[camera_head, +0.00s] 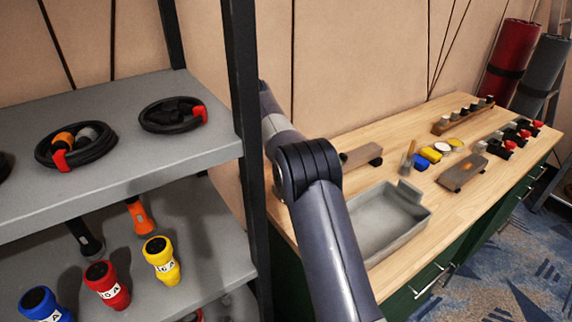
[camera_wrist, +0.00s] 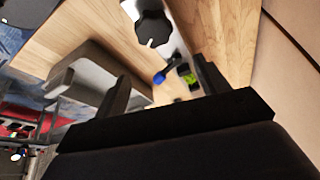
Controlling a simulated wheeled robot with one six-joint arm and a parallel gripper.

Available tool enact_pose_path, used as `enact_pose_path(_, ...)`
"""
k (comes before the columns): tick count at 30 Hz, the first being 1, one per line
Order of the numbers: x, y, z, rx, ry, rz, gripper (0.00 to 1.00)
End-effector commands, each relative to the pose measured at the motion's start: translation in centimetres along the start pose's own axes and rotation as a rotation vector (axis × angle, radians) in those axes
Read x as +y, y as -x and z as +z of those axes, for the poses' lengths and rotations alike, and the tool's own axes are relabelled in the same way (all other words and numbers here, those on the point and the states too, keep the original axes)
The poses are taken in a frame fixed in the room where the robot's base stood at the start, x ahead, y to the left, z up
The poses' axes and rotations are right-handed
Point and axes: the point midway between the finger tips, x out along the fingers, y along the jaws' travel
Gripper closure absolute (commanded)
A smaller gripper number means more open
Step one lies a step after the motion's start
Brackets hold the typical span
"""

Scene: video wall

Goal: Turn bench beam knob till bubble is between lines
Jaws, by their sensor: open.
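The bench beam (camera_head: 358,155) is a grey-brown bar on the wooden bench, partly behind my arm in the head view. In the wrist view the beam (camera_wrist: 183,42) is pale grey, with a black knob (camera_wrist: 152,29) that has a white mark, at the top of the picture. A small green vial (camera_wrist: 190,77) shows beside my right finger. Its bubble and lines are too small to tell. My gripper (camera_wrist: 162,76) is open, its fingers apart from the knob, which lies beyond the fingertips. The head view does not show the gripper.
A grey tray (camera_head: 423,214) stands on the bench in front of the beam. A small blue piece (camera_wrist: 161,76) shows between my fingers. A brush, coloured pieces and a grey block (camera_head: 462,172) lie to the right. A dark shelf post (camera_head: 247,130) stands left of my arm.

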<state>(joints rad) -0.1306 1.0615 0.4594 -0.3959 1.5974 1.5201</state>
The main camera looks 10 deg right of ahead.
Motion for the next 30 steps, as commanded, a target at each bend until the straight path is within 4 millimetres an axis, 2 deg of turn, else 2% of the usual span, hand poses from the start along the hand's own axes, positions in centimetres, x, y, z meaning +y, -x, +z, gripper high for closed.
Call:
enact_pose_path(3,0.0,1.2,-0.5,0.000,0.000,-0.001,0.30)
enact_pose_path(6,0.0,1.7,-0.7,0.000,0.001,0.001,0.30)
enact_pose_path(18,0.0,1.8,-0.8,-0.007,0.028,-0.005,0.31)
enact_pose_path(23,0.1,1.7,-1.0,-0.047,0.193,-0.042,0.31)
enact_pose_path(30,0.8,1.5,-1.1,-0.124,0.594,-0.171,0.31)
